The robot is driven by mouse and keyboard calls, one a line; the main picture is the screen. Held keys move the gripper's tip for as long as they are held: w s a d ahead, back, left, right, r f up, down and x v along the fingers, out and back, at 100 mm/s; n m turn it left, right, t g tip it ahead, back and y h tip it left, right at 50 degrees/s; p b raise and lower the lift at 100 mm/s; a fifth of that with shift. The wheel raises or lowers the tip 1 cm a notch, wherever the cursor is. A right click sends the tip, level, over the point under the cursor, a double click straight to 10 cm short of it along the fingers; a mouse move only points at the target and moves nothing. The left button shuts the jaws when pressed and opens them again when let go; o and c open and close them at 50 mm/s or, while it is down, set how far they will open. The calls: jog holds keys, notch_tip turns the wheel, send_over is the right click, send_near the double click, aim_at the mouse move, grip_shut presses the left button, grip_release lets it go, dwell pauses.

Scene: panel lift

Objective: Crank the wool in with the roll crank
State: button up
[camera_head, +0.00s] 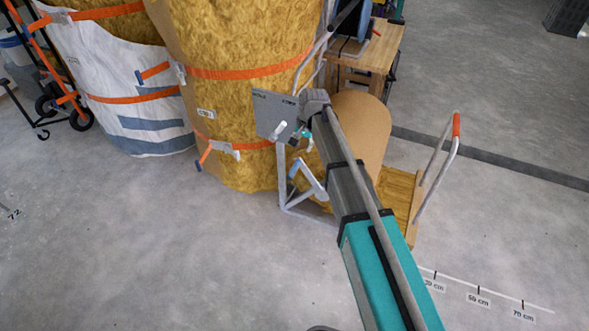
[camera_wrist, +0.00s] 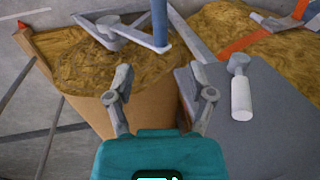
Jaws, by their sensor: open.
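The roll (camera_head: 361,122) is a brown cylinder lying right of the tall wool bundle. Its end, with yellow wool (camera_wrist: 70,58), fills the upper left of the wrist view. The roll crank (camera_wrist: 112,34) is a grey arm at that end with an upright blue handle (camera_wrist: 160,22). In the head view its blue handle (camera_head: 293,168) shows below my gripper. My gripper (camera_wrist: 157,82) is open and empty, its fingers spread short of the blue handle, not touching it. In the head view my arm mostly hides the gripper.
A grey panel (camera_head: 272,112) carries a white-handled lever (camera_wrist: 241,98), close right of my gripper. Strapped yellow wool (camera_head: 238,95) stands behind left. A wooden cart (camera_head: 407,205) with a grey push bar stands right. Floor at front left is clear.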

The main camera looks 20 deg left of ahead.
aim_at(294, 169)
jog(key=shift+f, duration=0.2)
jog(key=a+f+b, duration=0.1)
jog(key=f+b, duration=0.7)
jog(key=b, duration=0.1)
jog(key=a+f+b, duration=0.1)
jog(key=f+b, duration=0.3)
jog(key=f, duration=0.1)
jog(key=shift+w+a+f, duration=0.1)
jog(key=shift+w+a, duration=0.05)
jog(key=shift+a, duration=0.2)
dwell(0.4)
jog(key=shift+c, duration=0.3)
grip_shut()
